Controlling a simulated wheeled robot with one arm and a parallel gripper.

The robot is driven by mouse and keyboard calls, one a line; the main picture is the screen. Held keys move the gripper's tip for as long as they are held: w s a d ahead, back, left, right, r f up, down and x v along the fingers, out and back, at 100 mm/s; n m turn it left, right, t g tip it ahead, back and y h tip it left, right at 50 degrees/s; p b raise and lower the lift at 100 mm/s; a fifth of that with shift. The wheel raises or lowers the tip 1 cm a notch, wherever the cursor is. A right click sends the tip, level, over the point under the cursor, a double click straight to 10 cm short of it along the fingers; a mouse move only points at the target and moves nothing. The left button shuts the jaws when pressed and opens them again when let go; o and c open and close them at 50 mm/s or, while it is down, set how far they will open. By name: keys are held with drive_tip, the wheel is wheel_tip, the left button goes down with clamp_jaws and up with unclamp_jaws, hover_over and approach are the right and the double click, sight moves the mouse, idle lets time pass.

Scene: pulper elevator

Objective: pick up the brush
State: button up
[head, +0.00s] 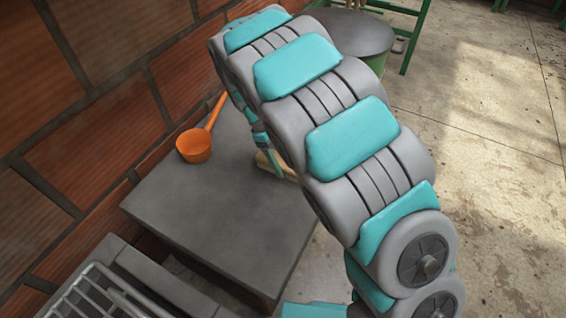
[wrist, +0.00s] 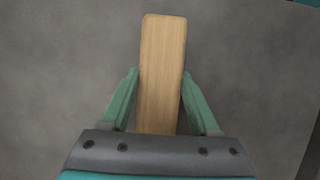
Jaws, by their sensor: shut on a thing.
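The brush shows in the wrist view as a pale wooden block (wrist: 162,65) with rounded corners. My gripper (wrist: 160,75) has one green finger against each long side of it and is shut on it. The near end of the brush is hidden behind the gripper's base. In the head view a small part of the wooden brush (head: 264,161) shows beside my arm, over the dark table's right side. Most of the gripper is hidden behind my arm there. I cannot tell whether the brush touches the table.
The dark grey table (head: 215,215) stands against a brick wall (head: 110,90). An orange ladle (head: 195,146) lies at its back left. A metal rack (head: 92,295) is at the lower left. A round grey-topped green bin (head: 352,32) stands behind. Concrete floor (head: 490,120) is open at right.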

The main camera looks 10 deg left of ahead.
sight(283, 161)
drive_tip(key=shift+r, duration=0.1)
drive_tip(key=shift+r, duration=0.9)
drive_tip(key=shift+s+r+b, duration=0.15)
drive_tip(key=shift+r+b, duration=0.15)
drive_tip(key=shift+r, duration=0.5)
drive_tip(key=s, duration=0.5)
drive_tip(key=s+r+b, duration=0.1)
drive_tip(key=s, duration=0.9)
drive_tip(key=shift+s+a+r+b, duration=0.2)
drive_tip(key=shift+s+a+b, duration=0.1)
drive_tip(key=shift+s+a, duration=0.1)
drive_tip(key=o, duration=0.8)
drive_tip(key=c, duration=0.5)
drive_tip(key=shift+d, duration=0.1)
drive_tip(key=shift+c, duration=0.2)
